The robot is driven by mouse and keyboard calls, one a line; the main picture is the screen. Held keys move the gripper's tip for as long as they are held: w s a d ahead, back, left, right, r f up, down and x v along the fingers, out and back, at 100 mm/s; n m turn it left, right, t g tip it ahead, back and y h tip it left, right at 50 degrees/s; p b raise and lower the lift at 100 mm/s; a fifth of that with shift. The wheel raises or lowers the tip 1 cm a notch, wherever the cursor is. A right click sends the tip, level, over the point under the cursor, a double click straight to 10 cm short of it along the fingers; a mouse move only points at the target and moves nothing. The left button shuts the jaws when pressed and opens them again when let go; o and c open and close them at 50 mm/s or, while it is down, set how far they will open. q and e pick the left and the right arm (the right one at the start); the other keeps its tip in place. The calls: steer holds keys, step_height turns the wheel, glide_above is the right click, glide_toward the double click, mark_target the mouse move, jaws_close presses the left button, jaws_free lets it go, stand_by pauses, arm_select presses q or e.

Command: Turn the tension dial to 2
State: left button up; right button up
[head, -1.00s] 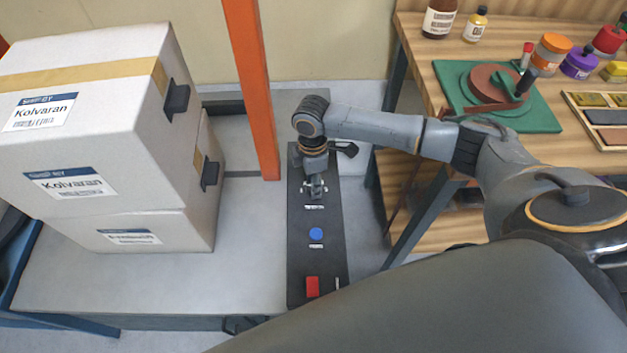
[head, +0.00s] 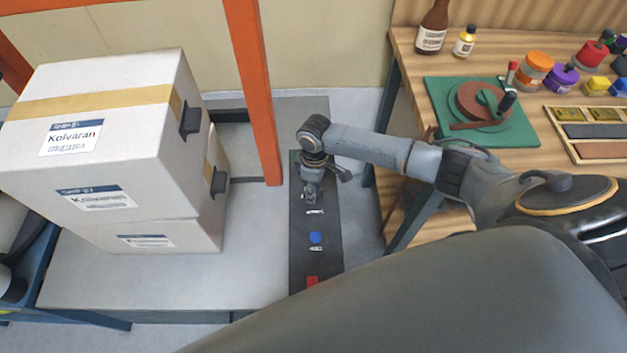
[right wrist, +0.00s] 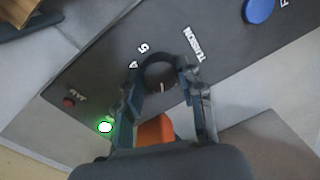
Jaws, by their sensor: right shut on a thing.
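The tension dial (right wrist: 160,72) is a dark round knob on a black control panel (right wrist: 110,60), beside the TENSION label (right wrist: 194,43). My right gripper (right wrist: 158,66) is shut on the dial, with one finger on each side of it. The numbers 5 and 4 show on the panel left of the dial; other numbers are hidden by the gripper. A pale mark shows on the knob, but its setting cannot be read. In the head view, my right gripper (head: 311,194) points down at the panel's far part. My left gripper is not in view.
The panel also carries a blue button (head: 315,238), a red button (head: 312,281), a red JAM light (right wrist: 69,102) and a lit green light (right wrist: 104,127). An orange post (head: 255,90) and stacked Kolvaran boxes (head: 110,165) stand to the left. A wooden bench (head: 405,55) is at right.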

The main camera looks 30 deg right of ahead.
steer(key=shift+m+p, duration=1.35)
steer(key=shift+m, duration=0.25)
steer(key=o, duration=1.2)
steer(key=shift+r, duration=0.1)
steer(key=r, duration=1.2)
steer(key=shift+w+d, duration=0.2)
steer(key=shift+d, duration=0.15)
steer(key=shift+f, duration=0.15)
